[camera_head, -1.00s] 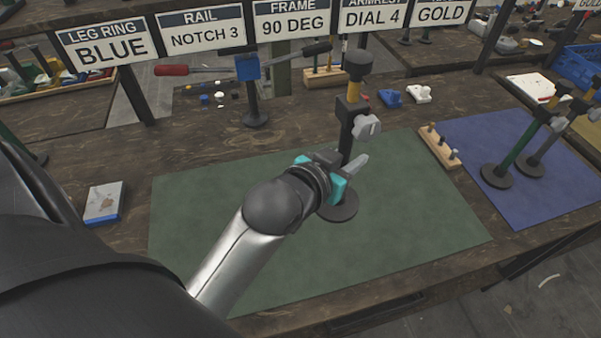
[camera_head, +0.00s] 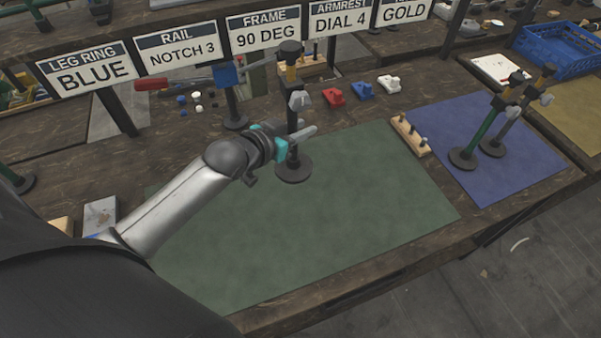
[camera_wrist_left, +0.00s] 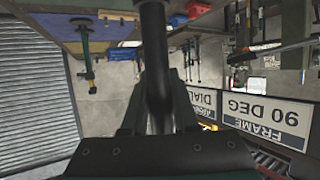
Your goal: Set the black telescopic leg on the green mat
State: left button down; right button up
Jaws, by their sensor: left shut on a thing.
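The black telescopic leg (camera_head: 292,127) is upright, with a round black base (camera_head: 293,169), a grey knob (camera_head: 299,100) and a short brass-coloured section near its dark top. My left gripper (camera_head: 291,144), with teal finger parts, is shut around the leg's lower tube. In the left wrist view the dark tube (camera_wrist_left: 154,50) runs between my fingers. The base overlaps the back part of the green mat (camera_head: 330,225) in the head view. I cannot tell whether it touches the mat or hangs just above it. My right gripper is not in view.
A wooden peg block (camera_head: 410,136) lies at the mat's right edge. Beyond it, two legs stand on the blue mat (camera_head: 480,123). Red, blue and white small parts lie behind the mat. A blue-collared stand (camera_head: 231,105) is behind left. The front of the green mat is clear.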

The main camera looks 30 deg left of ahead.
pick_arm(q)
notch_tip(320, 180, down, 8)
jog(key=shift+f+b, duration=0.1)
jog(key=shift+b, duration=0.8)
jog(key=shift+f+b, duration=0.65)
jog(key=shift+f, duration=1.7)
jog(key=shift+f, duration=0.15)
jog(key=c, duration=0.7)
grip_release()
jog(key=shift+f, duration=0.1)
jog(key=p, duration=0.3)
send_near(301, 157)
jog(key=s+f, duration=0.2)
jog(key=shift+a+f, duration=0.1)
jog(key=shift+f, duration=0.15)
